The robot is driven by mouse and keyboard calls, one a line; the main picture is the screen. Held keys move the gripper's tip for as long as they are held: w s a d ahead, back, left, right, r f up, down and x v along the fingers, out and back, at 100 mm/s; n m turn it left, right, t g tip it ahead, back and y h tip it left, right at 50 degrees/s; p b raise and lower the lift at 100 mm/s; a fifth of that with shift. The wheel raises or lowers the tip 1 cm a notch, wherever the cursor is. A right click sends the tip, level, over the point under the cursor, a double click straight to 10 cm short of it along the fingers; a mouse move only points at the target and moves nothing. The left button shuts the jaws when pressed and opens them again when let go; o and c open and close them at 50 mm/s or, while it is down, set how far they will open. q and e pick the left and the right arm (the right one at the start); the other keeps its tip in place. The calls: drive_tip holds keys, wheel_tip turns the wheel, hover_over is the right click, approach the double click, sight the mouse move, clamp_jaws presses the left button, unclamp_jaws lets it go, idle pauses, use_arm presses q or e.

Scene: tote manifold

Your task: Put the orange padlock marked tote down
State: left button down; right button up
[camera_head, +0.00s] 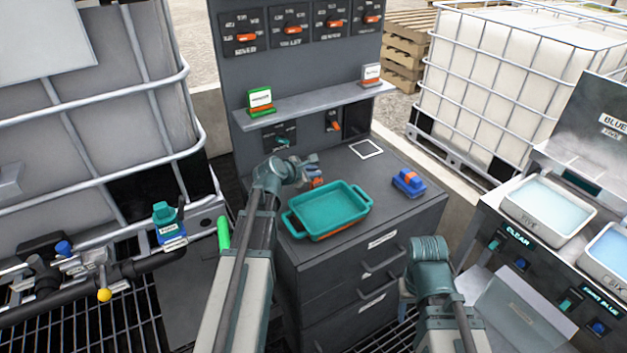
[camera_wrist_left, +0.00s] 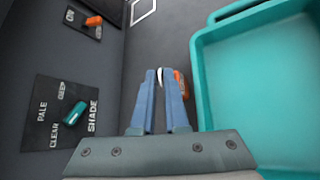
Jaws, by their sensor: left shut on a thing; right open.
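An orange padlock (camera_head: 316,182) shows beside my left gripper (camera_head: 312,165), low over the dark counter (camera_head: 395,215), left of the teal tray. In the left wrist view, the orange body (camera_wrist_left: 180,84) is at the right finger, and a pale curved part lies between the fingertips. My left gripper (camera_wrist_left: 161,76) is shut on it. Its marking is not readable, and I cannot tell whether it touches the counter. My right gripper (camera_head: 404,285) is mostly hidden behind its wrist, in front of the drawers; it is open, with no object visible in it.
The teal tray (camera_head: 358,191) stands right of the padlock, with an orange edge beneath it. A blue object with an orange top (camera_head: 409,182) sits farther right. A white square outline (camera_head: 366,149) on the counter is empty. A shelf (camera_head: 320,105) hangs above the counter's back.

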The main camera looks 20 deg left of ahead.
use_arm(q)
drive_tip(key=shift+f, duration=0.35)
use_arm(e)
drive_tip(key=shift+f, duration=0.35)
use_arm(q)
drive_tip(key=shift+f, duration=0.15)
drive_tip(key=c, duration=0.9)
unclamp_jaws()
use_arm(e)
drive_tip(key=shift+f, duration=0.1)
use_arm(q)
drive_tip(key=shift+r, duration=0.35)
drive_tip(key=p+v, duration=0.6)
drive_tip(key=v, duration=0.6)
drive_tip(key=shift+f+p, duration=0.15)
drive_tip(key=shift+p, duration=0.15)
use_arm(e)
wheel_tip(320, 180, up, 7)
drive_tip(key=shift+f, duration=0.15)
